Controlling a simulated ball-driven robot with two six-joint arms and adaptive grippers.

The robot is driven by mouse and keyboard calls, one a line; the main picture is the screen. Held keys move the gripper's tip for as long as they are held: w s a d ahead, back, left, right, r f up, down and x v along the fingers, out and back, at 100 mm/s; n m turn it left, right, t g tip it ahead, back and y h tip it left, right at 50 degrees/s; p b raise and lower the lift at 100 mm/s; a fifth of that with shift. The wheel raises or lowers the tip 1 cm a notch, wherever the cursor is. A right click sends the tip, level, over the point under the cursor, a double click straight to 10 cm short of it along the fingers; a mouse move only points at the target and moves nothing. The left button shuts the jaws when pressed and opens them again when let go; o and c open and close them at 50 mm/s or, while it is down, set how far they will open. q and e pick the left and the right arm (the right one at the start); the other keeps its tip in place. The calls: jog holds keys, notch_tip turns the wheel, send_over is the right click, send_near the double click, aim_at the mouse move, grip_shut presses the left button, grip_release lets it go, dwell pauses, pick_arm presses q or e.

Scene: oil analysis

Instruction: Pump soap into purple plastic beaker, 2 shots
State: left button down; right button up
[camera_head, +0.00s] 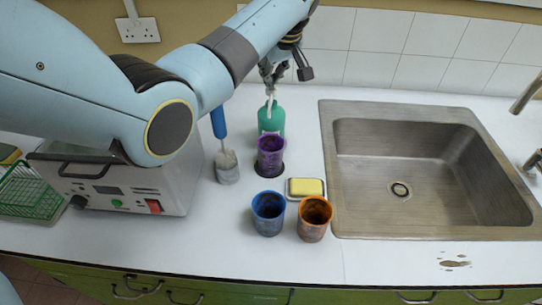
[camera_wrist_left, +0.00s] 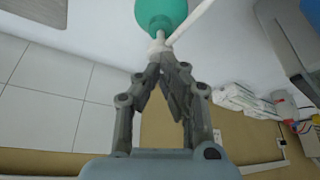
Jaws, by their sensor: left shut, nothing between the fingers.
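The green soap bottle (camera_head: 271,122) stands upright at the back of the counter, left of the sink. Its white pump (camera_head: 270,101) is on top. The purple beaker (camera_head: 271,152) stands upright on a dark round patch, directly in front of the bottle. My left gripper (camera_head: 271,84) is shut and empty, pointing down just above the pump head. In the left wrist view, the shut fingertips (camera_wrist_left: 160,54) are at the pump head, with the green bottle (camera_wrist_left: 160,12) beyond them; I cannot tell whether they touch it. My right gripper is not in view.
A blue beaker (camera_head: 268,220) and an orange beaker (camera_head: 314,225) stand in front, near a yellow sponge (camera_head: 306,187) on a dish. A blue-handled brush (camera_head: 219,123) in a holder and a white device (camera_head: 120,190) are left. The steel sink (camera_head: 365,200) is right.

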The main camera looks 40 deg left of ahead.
pick_arm(q)
jog(key=shift+s+f+b, duration=0.1)
jog(key=shift+f+b, duration=0.35)
jog(key=shift+f, duration=0.7)
jog(key=shift+r, duration=0.2)
jog(key=shift+d+r+p, duration=0.1)
jog(key=shift+r+p, duration=0.55)
jog(key=shift+p, duration=0.35)
jog(key=shift+r+p, duration=0.7)
jog(key=shift+r, duration=0.15)
notch_tip(320, 180, up, 6)
jog(key=shift+f, duration=0.1)
